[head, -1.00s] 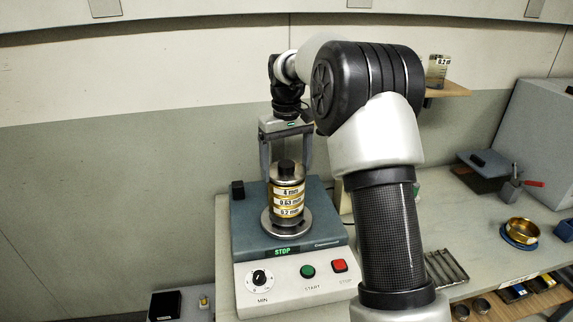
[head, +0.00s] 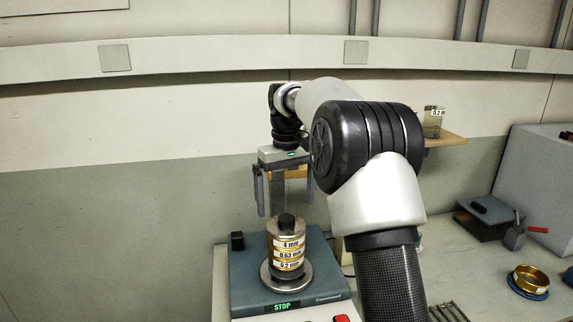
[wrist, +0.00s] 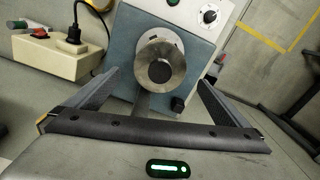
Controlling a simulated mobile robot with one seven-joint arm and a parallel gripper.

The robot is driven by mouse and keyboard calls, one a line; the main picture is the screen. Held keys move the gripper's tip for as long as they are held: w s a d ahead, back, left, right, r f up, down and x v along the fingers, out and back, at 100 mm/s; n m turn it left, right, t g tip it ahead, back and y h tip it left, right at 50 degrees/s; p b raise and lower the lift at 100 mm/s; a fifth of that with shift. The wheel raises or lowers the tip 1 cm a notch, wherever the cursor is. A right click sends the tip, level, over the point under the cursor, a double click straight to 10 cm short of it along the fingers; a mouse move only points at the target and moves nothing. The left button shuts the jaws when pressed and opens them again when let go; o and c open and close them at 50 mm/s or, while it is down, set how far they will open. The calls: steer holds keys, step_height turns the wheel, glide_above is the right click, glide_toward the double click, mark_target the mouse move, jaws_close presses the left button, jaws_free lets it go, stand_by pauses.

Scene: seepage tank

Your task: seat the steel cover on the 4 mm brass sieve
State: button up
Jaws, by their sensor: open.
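The steel cover (head: 286,229) with its black knob sits on top of the brass 4 mm sieve (head: 290,243), the top one of a labelled stack. It looks level, with no gap that I can make out. Below are the 0.63 mm sieve (head: 289,255) and the 0.2 mm sieve (head: 289,266). The stack stands upright on the shaker (head: 330,285). My gripper (head: 284,205) is open and empty above the cover, its fingers apart from it. In the wrist view the cover (wrist: 175,52) shows from above between the spread fingers and hides the sieves.
The shaker display reads STOP. At right on the bench are a brass sieve (head: 530,277) on a blue ring and a grey box (head: 550,180). A small shelf (head: 445,138) holds a container labelled 0.2. A power socket box (wrist: 58,55) shows in the wrist view.

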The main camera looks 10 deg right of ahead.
step_height(320, 180, up, 11)
steer(key=p, duration=0.2)
steer(key=shift+r, duration=0.1)
steer(key=s+r+m+t, duration=0.1)
steer(key=s+r+t, duration=0.3)
steer(key=s, duration=1.2)
steer(key=s+f+m, duration=0.1)
steer(key=s+f, duration=0.3)
steer(key=s, duration=0.5)
steer(key=s+f+t, duration=0.1)
steer(key=s+f, duration=0.4)
steer(key=s, duration=0.3)
steer(key=shift+s+f+m+t, duration=0.3)
steer(key=shift+s+m, duration=0.1)
steer(key=shift+d, duration=0.1)
